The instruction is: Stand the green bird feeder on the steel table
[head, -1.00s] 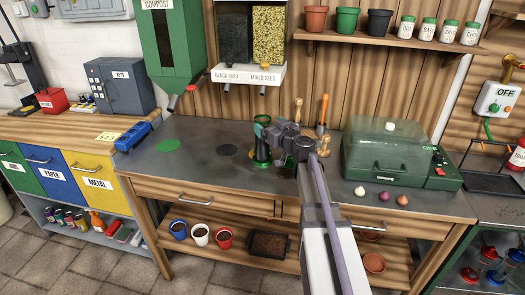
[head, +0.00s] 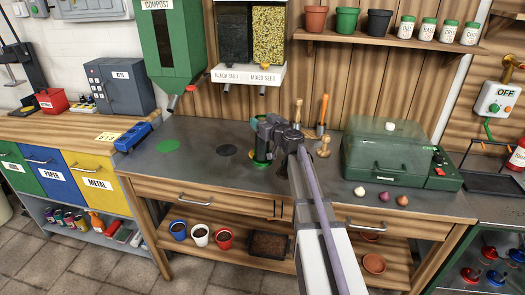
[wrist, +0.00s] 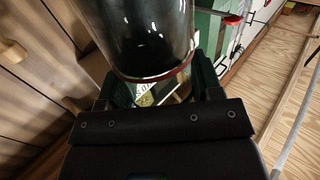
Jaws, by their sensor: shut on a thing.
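The green bird feeder (head: 260,157) is a dark tube with green ends. In the head view it appears upright over the steel table (head: 198,135), left of the table's middle. My arm hides much of it, and I cannot tell whether its base touches the top. My gripper (head: 265,138) is shut on the feeder from the right. In the wrist view the feeder (wrist: 137,35) shows as a glossy dark tube with a reddish rim, between the gripper fingers (wrist: 160,88).
A seed dispenser (head: 248,75) hangs behind. A green lidded box (head: 385,158) stands to the right, with several bulbs before it. Wooden-handled tools stand behind my arm.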

